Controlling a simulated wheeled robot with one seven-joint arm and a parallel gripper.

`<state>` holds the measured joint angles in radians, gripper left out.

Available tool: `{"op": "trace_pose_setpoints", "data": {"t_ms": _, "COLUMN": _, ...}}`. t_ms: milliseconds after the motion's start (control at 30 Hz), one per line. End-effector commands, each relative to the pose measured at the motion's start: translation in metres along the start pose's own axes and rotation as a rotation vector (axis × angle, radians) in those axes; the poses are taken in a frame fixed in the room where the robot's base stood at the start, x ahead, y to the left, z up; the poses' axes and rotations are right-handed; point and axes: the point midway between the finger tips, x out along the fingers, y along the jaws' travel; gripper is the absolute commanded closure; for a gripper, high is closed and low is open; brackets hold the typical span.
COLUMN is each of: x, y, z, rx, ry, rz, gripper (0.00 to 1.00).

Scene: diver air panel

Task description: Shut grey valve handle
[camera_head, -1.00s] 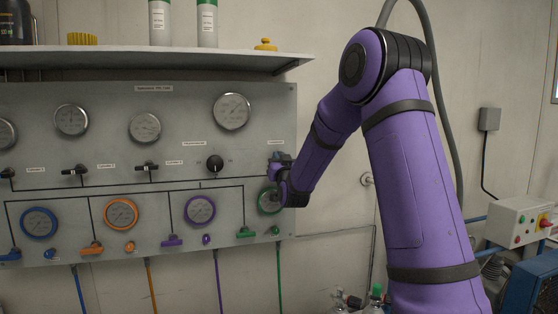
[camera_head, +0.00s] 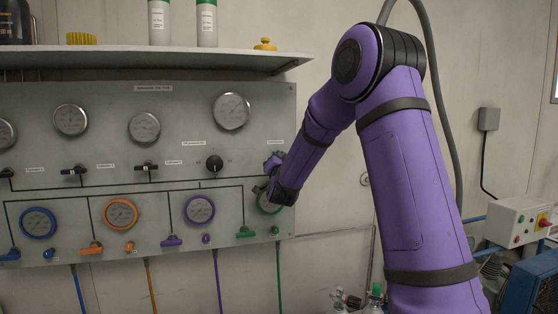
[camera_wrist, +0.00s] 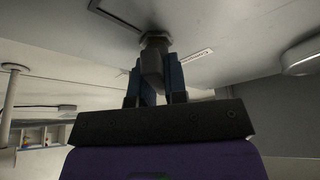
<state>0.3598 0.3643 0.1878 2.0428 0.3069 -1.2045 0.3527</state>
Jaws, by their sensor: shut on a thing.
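In the head view my gripper (camera_head: 273,162) is at the right end of the panel, above the green-rimmed gauge. There my wrist and fingers hide the handle, so its angle on the panel cannot be told from that view.
The grey panel (camera_head: 100,100) carries several gauges, black valves (camera_head: 75,170), a black knob (camera_head: 214,163) and coloured handles, including a green one (camera_head: 245,232). A shelf (camera_head: 150,60) runs above. A control box (camera_head: 520,220) stands at the right. The wall right of the panel is mostly bare.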

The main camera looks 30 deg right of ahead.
Motion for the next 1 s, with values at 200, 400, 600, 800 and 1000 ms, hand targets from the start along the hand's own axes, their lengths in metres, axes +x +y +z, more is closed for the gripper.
{"op": "trace_pose_setpoints", "data": {"t_ms": 200, "x": -0.0003, "y": 0.0008, "z": 0.0002, "rx": 0.191, "ry": 0.0, "rz": 0.079, "gripper": 1.0}}
{"op": "trace_pose_setpoints", "data": {"t_ms": 400, "x": -0.0003, "y": 0.0025, "z": 0.0005, "rx": 0.366, "ry": 0.0, "rz": 0.152, "gripper": 1.0}}
{"op": "trace_pose_setpoints", "data": {"t_ms": 600, "x": -0.0004, "y": 0.0033, "z": 0.0006, "rx": 0.539, "ry": 0.0, "rz": 0.223, "gripper": 1.0}}
{"op": "trace_pose_setpoints", "data": {"t_ms": 800, "x": -0.0009, "y": 0.0048, "z": 0.0017, "rx": 0.691, "ry": 0.0, "rz": 0.287, "gripper": 1.0}}
{"op": "trace_pose_setpoints", "data": {"t_ms": 1000, "x": -0.0011, "y": 0.0058, "z": 0.0022, "rx": 0.805, "ry": -0.001, "rz": 0.336, "gripper": 1.0}}
